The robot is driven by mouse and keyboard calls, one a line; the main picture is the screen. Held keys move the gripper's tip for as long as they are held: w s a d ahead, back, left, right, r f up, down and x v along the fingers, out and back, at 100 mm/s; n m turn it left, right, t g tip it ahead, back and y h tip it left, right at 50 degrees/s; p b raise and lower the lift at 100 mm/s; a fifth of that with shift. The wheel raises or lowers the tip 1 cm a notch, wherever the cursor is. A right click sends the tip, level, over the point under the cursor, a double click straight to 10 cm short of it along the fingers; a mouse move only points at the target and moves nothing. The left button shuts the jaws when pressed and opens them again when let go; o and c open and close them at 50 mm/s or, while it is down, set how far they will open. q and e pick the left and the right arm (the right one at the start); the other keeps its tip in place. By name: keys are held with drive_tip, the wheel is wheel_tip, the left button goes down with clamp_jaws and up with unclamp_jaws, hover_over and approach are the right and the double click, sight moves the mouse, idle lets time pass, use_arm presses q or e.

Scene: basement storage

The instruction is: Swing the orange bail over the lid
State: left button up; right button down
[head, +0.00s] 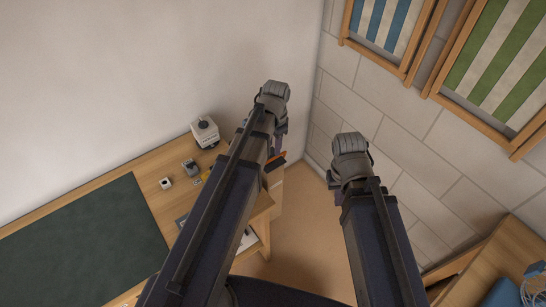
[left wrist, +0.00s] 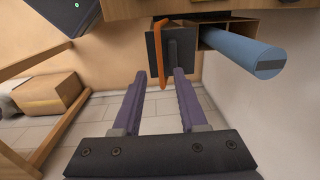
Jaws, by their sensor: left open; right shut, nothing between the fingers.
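The orange bail (left wrist: 160,52) shows in the left wrist view as a thin upright bar against a dark box (left wrist: 181,47), just ahead of my fingertips. A bit of orange bail (head: 277,160) also shows in the head view beside my left arm, which hides most of the box. I cannot make out the lid clearly. My left gripper (left wrist: 159,72) is open, its two purple fingers pointing at the box, with nothing between them. It also shows in the head view (head: 281,135). My right gripper (head: 339,194) is shut and empty, apart to the right, its fingers mostly hidden by its wrist.
The wooden desk (head: 150,170) with a dark green mat (head: 85,245) lies left; a white box (head: 204,131) and small items stand on it. A blue cylinder (left wrist: 240,50) sticks out right of the dark box. The block wall (head: 420,150) is close on the right.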

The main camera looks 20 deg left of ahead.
sight(273, 158)
use_arm(q)
wheel_tip(273, 158, down, 6)
drive_tip(key=b, duration=0.4)
drive_tip(key=shift+w+a+r+b, duration=0.1)
drive_tip(key=shift+r+b, duration=0.1)
drive_tip(key=shift+b, duration=0.2)
clamp_jaws()
idle(0.9)
